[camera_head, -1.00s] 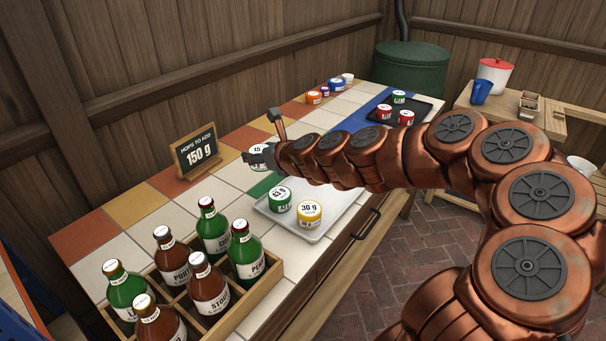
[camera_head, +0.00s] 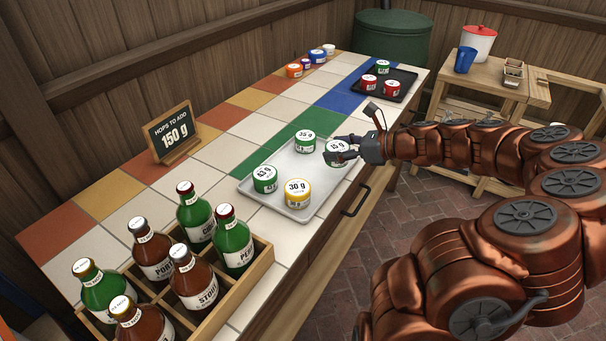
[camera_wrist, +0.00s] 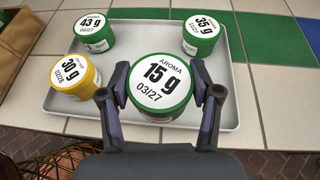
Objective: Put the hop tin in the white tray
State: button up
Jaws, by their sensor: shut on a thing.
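My gripper (camera_head: 345,148) is shut on a green tin with a white lid reading 15 g (camera_head: 337,154). The wrist view shows this tin (camera_wrist: 160,88) upright between the two fingers. It is at the right end of the white tray (camera_head: 272,203), over or on its near edge in the wrist view; I cannot tell whether it touches the tray. In the tray stand a green 43 g tin (camera_head: 265,180), a green 35 g tin (camera_head: 305,142) and a yellow 30 g tin (camera_head: 297,194).
A sign reading "HOPS TO ADD 150 g" (camera_head: 173,134) stands behind. A wooden crate of bottles (camera_head: 262,262) is at front left. A black tray with several tins (camera_head: 402,93) is at far right. Several small jars (camera_head: 294,71) line the back. Tiles between are clear.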

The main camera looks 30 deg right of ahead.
jog(key=s+d+n+g+y, duration=0.1)
jog(key=s+d+n+g, duration=0.1)
jog(key=s+d, duration=0.6)
jog(key=w+a, duration=0.1)
jog(key=w, duration=0.3)
jog(key=w+a, duration=0.2)
jog(key=w, duration=0.3)
jog(key=w+a+f+b, duration=0.1)
jog(key=w, duration=0.3)
jog(key=shift+w+a, duration=0.15)
jog(key=shift+a, duration=0.25)
jog(key=shift+w+f+b, duration=0.1)
jog(key=shift+f+b, duration=0.2)
jog(key=shift+f, duration=1.35)
jog(key=shift+f, duration=0.1)
jog(key=o, duration=1)
jog(key=shift+f+p+v, duration=0.15)
jog(key=shift+p+v, duration=0.05)
jog(key=shift+v, duration=2.8)
jog(key=shift+f+p+v, duration=0.1)
jog(key=shift+p+v, duration=0.1)
jog(key=shift+v, duration=2.8)
jog(key=shift+d, duration=0.1)
